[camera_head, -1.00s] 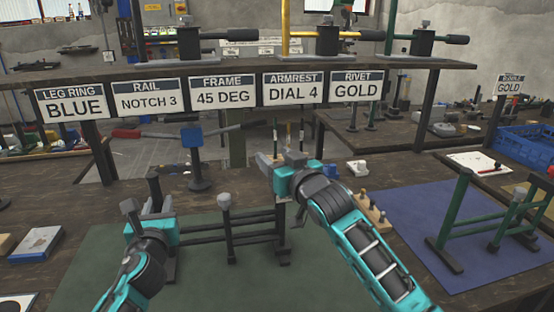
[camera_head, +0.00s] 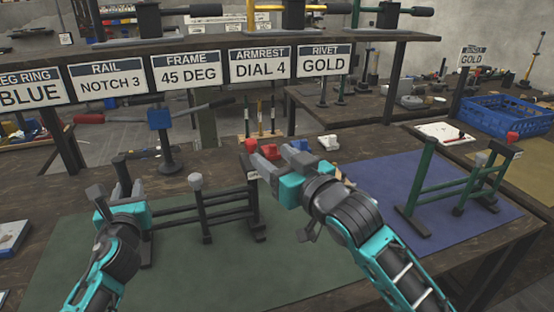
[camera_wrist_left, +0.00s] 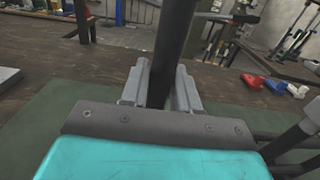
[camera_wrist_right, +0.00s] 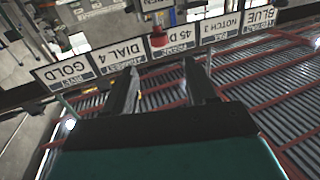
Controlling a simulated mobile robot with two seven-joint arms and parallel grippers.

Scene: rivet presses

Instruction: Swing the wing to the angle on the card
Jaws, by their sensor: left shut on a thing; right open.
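The dark frame (camera_head: 200,220) stands upright on the green mat, with parallel rails between a left post, a middle post with a grey knob (camera_head: 195,182) and a right post (camera_head: 252,205). I cannot tell which part is the wing or its angle. My left gripper (camera_head: 115,200) is shut on the left dark post (camera_head: 123,176); this post stands between its fingers in the left wrist view (camera_wrist_left: 165,65). My right gripper (camera_head: 270,163) is open and empty, above and right of the frame's right post. The FRAME card (camera_head: 190,72) reads 45 DEG.
Other cards read RAIL NOTCH 3 (camera_head: 107,82), ARMREST DIAL 4 (camera_head: 261,66) and RIVET GOLD (camera_head: 324,61). A green frame (camera_head: 455,190) stands on the blue mat (camera_head: 385,188). Red and white pieces (camera_head: 328,142) lie behind my right gripper. A blue crate (camera_head: 505,118) is far right.

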